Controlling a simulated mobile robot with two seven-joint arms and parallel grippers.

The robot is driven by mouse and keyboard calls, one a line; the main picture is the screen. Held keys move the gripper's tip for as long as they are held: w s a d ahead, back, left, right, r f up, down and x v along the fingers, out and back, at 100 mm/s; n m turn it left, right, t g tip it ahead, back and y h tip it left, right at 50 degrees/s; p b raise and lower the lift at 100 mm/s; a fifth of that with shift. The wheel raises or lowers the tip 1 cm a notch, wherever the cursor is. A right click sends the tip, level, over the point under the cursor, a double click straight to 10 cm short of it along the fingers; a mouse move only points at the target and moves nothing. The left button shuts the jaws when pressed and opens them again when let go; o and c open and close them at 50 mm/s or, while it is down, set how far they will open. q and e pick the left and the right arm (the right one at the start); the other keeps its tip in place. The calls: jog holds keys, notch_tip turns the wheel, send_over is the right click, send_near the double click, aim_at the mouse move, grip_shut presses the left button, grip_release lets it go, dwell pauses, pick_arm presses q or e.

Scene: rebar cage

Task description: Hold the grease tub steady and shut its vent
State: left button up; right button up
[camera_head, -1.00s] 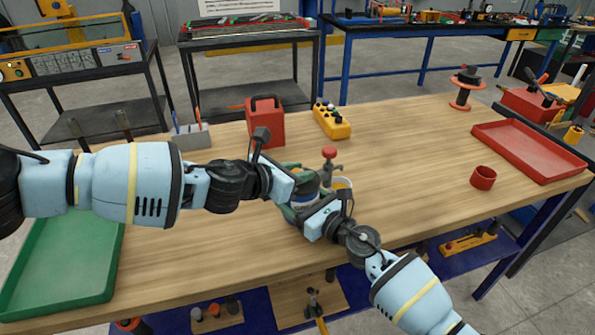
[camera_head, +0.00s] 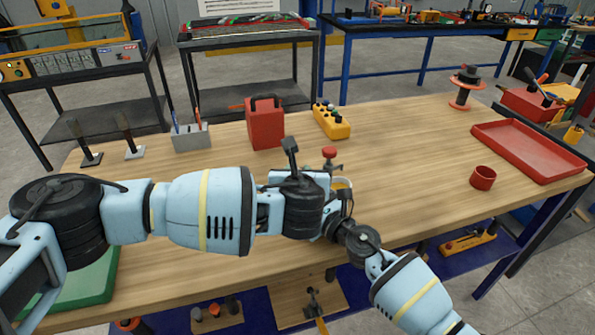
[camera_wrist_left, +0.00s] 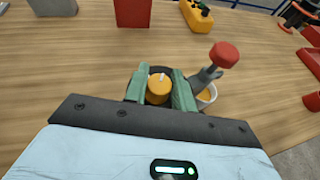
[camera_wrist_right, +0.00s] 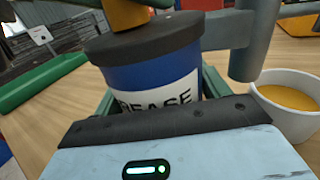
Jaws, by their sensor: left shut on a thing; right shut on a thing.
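The grease tub (camera_wrist_right: 150,78), blue with a white label and a black lid, stands upright between my right gripper's green fingers (camera_wrist_right: 158,92). My right gripper is shut on the tub's side. A yellow-orange vent knob (camera_wrist_left: 158,90) sits on top of the lid; its lower part also shows in the right wrist view (camera_wrist_right: 124,14). My left gripper (camera_wrist_left: 159,84) is above the tub, shut on the knob with a green finger on each side. In the head view my arms hide the tub and knob. I cannot tell the vent's exact setting.
Close right of the tub stand a grey metal fitting with a red knob (camera_wrist_left: 224,55) and a white cup of yellow stuff (camera_wrist_right: 292,102). A red can (camera_head: 265,124) and yellow control box (camera_head: 331,121) stand behind. A red cup (camera_head: 483,178) is right, with clear wood between.

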pick_arm(q)
jog(key=shift+n+y, duration=1.1)
jog(key=shift+y, duration=0.3)
jog(key=shift+a+r, duration=0.1)
jog(key=o, duration=1)
jog(key=shift+s+d+r, duration=0.1)
jog(key=shift+s+d, duration=0.15)
jog(key=shift+s, duration=0.25)
jog(key=v, duration=1.1)
jog(key=shift+w+r, duration=0.2)
jog(key=shift+r, duration=0.05)
jog(key=shift+c, duration=0.2)
